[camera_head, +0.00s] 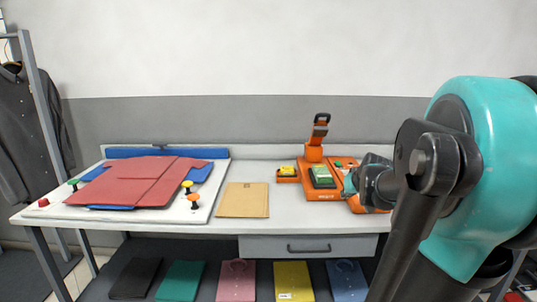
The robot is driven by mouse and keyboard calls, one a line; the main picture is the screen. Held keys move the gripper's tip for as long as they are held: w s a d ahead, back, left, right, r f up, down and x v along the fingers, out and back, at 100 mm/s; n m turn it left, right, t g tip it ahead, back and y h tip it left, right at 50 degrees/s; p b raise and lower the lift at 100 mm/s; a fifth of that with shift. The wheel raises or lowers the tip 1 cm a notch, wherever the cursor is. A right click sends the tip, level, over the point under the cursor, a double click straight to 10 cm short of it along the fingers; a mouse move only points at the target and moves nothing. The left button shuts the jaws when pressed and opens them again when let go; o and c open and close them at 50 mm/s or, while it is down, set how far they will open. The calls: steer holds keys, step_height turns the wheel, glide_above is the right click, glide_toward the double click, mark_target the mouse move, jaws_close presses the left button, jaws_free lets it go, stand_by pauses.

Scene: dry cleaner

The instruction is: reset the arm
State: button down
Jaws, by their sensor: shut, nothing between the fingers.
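My arm comes in from the right, with a large teal joint close to the camera and a dark link in front of it. Farther off, at the right part of the worktable (225,228), my gripper (350,183) shows small beside the orange device (313,153). Its fingers look closed and hold nothing that I can see. Part of the wrist and the device's right side are hidden behind the arm. I cannot tell whether the gripper touches the device.
A red folded garment (140,183) lies over blue on a white board (75,211) with several coloured knobs. A brown sheet (243,200) lies mid-table. A green-topped block (322,177) sits on the orange device. Several folded garments lie on the shelf below. A dark jacket (25,130) hangs left.

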steer(key=s+a+f+g, duration=0.2)
steer(key=s+a+f, duration=0.2)
steer(key=s+f, duration=0.4)
steer(key=s+a+f+g, duration=0.3)
steer(key=s+f, duration=0.6)
steer(key=s, duration=0.5)
steer(key=shift+s+a+f, duration=0.15)
steer(key=shift+a+f, duration=0.05)
steer(key=shift+a, duration=0.25)
